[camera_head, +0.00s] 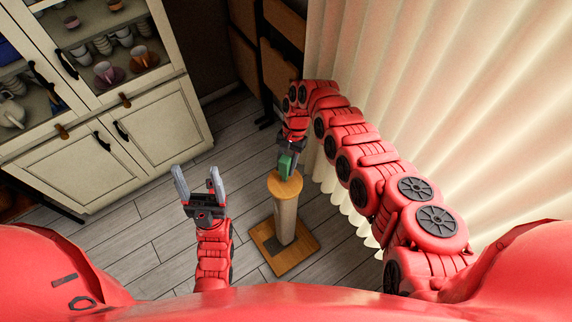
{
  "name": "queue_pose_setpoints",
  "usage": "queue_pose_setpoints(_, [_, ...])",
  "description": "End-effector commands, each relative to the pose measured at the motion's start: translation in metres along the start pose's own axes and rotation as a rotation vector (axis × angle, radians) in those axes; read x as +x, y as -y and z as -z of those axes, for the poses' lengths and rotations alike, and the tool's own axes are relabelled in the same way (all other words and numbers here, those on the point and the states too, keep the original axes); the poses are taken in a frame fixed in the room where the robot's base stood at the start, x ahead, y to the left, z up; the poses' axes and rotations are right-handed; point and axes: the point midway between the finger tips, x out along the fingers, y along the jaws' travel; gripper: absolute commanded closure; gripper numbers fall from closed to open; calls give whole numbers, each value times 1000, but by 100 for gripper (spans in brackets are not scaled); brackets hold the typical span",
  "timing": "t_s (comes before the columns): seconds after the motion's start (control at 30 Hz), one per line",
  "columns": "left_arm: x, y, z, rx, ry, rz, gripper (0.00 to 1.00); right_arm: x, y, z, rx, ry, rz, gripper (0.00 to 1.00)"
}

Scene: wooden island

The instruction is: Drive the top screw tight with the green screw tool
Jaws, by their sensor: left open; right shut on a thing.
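The green screw tool (286,164) is in my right gripper (289,153), which is shut on it. The tool points down over the round wooden top (285,185) of a post. The screw itself cannot be made out; the tool and gripper cover part of the top. I cannot tell whether the tool touches it. My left gripper (199,184) is open and empty, with its fingers pointing up in the picture, to the left of the post and apart from it.
The pale post (286,218) stands on a square wooden base (305,245) on the grey plank floor. A cream cabinet (160,125) with cups is at the left. A cream curtain (450,100) hangs at the right, close to my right arm. Wooden furniture (284,62) stands behind.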

Motion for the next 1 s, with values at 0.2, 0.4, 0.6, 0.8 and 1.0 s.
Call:
queue_pose_setpoints(0.2, [-2, 0, 0, 0, 0, 0, 30, 1, 0, 1, 0, 0, 0, 100])
queue_pose_setpoints(0.4, [-4, 0, -1, 0, 0, 0, 30, 4, 0, 2, 0, 0, 0, 100])
queue_pose_setpoints(0.6, [-4, 0, -1, 0, 0, 0, 30, 4, 0, 2, 0, 0, 0, 100])
queue_pose_setpoints(0.8, [-4, 0, -1, 0, 0, 0, 30, 5, 0, 2, 0, 0, 0, 100])
queue_pose_setpoints(1.0, [-4, 0, -1, 0, 0, 0, 30, 6, 0, 2, 1, 0, -1, 100])
